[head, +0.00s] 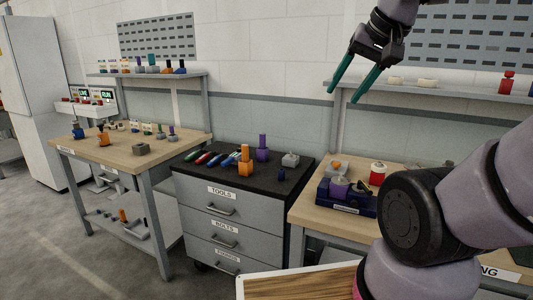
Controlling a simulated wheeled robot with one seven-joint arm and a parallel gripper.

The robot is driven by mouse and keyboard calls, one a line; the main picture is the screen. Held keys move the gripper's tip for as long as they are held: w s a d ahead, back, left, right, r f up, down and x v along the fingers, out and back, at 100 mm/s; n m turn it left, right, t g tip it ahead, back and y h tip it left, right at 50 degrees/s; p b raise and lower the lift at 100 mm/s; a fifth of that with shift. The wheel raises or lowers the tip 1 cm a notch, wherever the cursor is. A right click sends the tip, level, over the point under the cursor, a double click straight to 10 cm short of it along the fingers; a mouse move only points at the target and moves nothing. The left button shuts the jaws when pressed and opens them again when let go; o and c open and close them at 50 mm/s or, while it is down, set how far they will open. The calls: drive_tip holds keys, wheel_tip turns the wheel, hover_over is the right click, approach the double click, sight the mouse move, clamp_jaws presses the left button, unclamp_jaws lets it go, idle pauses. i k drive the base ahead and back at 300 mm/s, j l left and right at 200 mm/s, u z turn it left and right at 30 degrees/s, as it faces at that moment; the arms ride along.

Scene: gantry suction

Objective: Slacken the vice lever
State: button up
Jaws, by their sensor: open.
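A dark blue block-like fixture (361,205) with a small label on its front stands on the right bench. It looks like a vice, with a purple piece (340,187) in its middle. I cannot make out a lever on it at this size. My gripper (343,97) has two teal fingers, spread apart and empty. It hangs high in the upper right of the head view, in front of the wall shelf, well above the bench and apart from the fixture.
A red and white container (377,174) stands close behind the fixture. The drawer cabinet (228,212) bears screwdrivers, an orange piece (246,164) and a purple piece (262,150). The left bench (100,151) holds several small parts. My arm hides much of the right bench.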

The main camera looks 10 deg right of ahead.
sight(361, 184)
drive_tip(key=z, duration=0.7)
